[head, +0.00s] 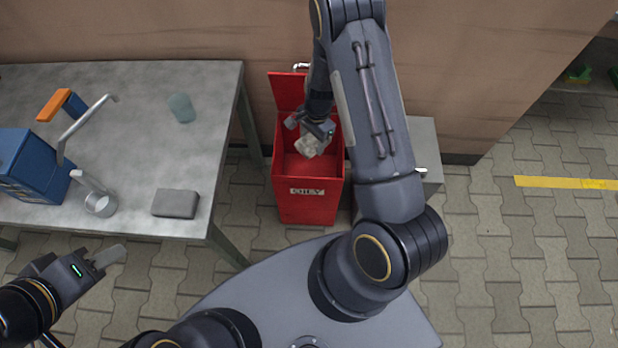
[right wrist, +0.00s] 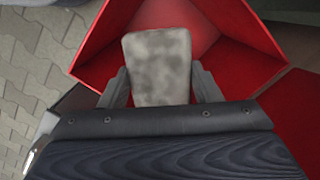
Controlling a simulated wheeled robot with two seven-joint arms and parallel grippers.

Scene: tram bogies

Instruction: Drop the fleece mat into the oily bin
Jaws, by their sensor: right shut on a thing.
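The fleece mat (head: 308,146) is a small pale grey, mottled piece held over the open top of the oily bin. My right gripper (head: 316,128) is shut on it. In the right wrist view the mat (right wrist: 158,62) sits between the two fingers of the gripper (right wrist: 160,85), with the red bin interior behind it. The oily bin (head: 307,205) is a red box with a label on its front, and its lid (head: 287,91) stands open at the back. My left gripper (head: 98,260) is at the lower left, away from the bin; its finger gap is unclear.
A grey metal table (head: 150,85) stands left of the bin. A grey cabinet (head: 424,140) stands right of the bin.

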